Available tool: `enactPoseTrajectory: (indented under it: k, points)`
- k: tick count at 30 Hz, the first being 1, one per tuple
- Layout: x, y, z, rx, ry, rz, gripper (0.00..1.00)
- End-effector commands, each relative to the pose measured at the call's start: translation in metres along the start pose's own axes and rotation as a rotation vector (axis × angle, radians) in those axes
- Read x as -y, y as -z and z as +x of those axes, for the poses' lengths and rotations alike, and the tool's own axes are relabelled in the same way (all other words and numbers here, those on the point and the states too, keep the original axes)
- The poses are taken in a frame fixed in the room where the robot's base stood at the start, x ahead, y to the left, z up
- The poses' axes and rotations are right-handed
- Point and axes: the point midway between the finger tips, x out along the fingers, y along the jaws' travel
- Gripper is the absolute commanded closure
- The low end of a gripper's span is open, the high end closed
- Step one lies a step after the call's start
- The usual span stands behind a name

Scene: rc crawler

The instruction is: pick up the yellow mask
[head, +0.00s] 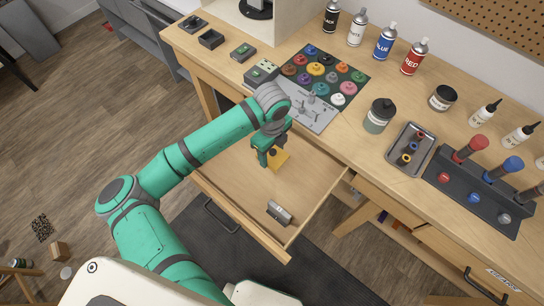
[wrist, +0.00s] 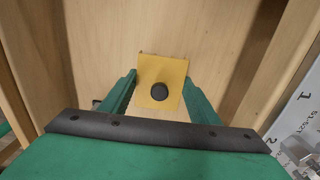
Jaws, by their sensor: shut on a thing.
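The yellow mask (wrist: 165,72) is a flat yellow square with a round black knob (wrist: 159,91) on it. My gripper (wrist: 158,92) has its two green fingers on either side of the knob and is shut on the mask. In the head view the yellow mask (head: 279,160) shows partly behind my gripper (head: 268,163), over the open drawer. I cannot tell whether the mask touches the drawer floor.
The open wooden drawer (head: 235,190) has walls around my gripper. A small grey metal piece (head: 279,212) lies near its front. A grey plate (head: 310,117) and a mat of coloured pots (head: 352,77) are on the bench above.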

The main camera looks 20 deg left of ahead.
Motion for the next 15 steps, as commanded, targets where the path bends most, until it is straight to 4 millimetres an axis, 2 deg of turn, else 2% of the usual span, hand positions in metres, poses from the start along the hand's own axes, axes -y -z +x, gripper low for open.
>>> enactPoseTrajectory:
  k: [15]
  points:
    - [0.001,0.000,-0.153,0.003,0.002,0.002,0.66]
